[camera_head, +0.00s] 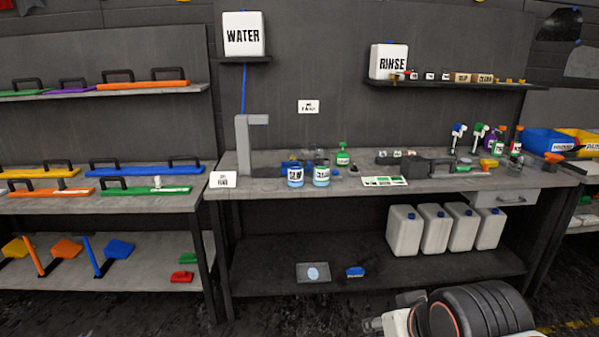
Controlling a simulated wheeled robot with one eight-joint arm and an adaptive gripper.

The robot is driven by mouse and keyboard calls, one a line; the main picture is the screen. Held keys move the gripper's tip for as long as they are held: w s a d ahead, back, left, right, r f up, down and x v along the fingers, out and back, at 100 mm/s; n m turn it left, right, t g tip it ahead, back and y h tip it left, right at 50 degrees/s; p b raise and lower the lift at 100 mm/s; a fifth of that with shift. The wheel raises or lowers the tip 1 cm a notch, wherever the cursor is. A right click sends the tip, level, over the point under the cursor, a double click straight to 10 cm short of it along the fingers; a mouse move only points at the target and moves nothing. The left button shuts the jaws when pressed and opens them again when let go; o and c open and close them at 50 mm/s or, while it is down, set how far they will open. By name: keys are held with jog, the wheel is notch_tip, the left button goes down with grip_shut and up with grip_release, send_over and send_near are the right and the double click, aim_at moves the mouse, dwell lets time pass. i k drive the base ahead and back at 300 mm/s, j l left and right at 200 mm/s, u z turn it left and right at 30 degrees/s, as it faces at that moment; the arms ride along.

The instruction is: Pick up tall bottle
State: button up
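Several bottles stand upright at the right end of the grey workbench (300,184). Among them are a spray bottle with a blue top (458,137), a spray bottle with a green top (478,137), a dark bottle with a red cap (516,142) and a dark bottle beside it (501,141). A small green bottle (343,156) stands nearer the bench's middle. I cannot tell which one is the tall bottle. Part of my arm shows at the bottom right, well in front of and below the benchtop. I cannot make out my gripper's fingers.
Two labelled tubs (295,177) and a grey stand (243,150) are on the bench. Several white jugs (435,229) stand on its lower shelf. Shelves with squeegee-like tools (145,170) stand at left. A RINSE container (388,61) sits above.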

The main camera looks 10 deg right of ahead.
aim_at(295, 157)
jog(key=i+j+u, duration=0.1)
jog(key=i+u, duration=0.25)
jog(key=i, duration=0.2)
jog(key=i+u, duration=0.3)
jog(key=i, duration=0.25)
jog(key=i+j+u, duration=0.3)
jog(key=i, duration=0.15)
jog(key=l, duration=0.5)
